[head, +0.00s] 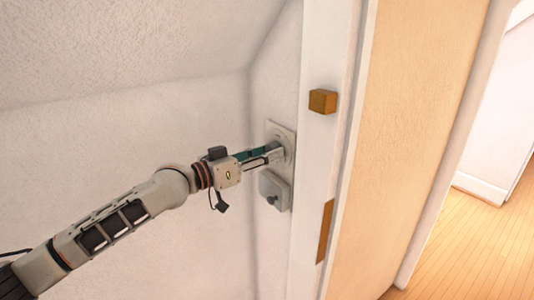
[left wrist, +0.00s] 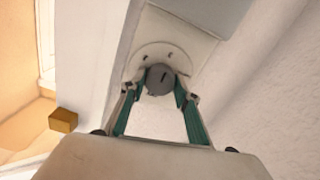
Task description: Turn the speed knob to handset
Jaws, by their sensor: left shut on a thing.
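A grey round knob (left wrist: 159,78) with a dark slot-like mark shows in the left wrist view, in front of a pale round dial plate (left wrist: 150,55) with small dark marks. My left gripper (left wrist: 160,90) has its two teal-lined fingers on either side of the knob and is shut on it. In the head view my left gripper (head: 275,152) reaches the upper wall plate (head: 284,132) and hides the knob there. The dial's lettering is too small to read. My right gripper is in neither view.
A pale box (head: 284,191) with a small dark knob (head: 272,200) sits just below the gripped plate. A white door frame (head: 318,140) with a brass-coloured block (head: 322,101) and a strip (head: 324,231) stands close on the right. Clear wall lies to the left.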

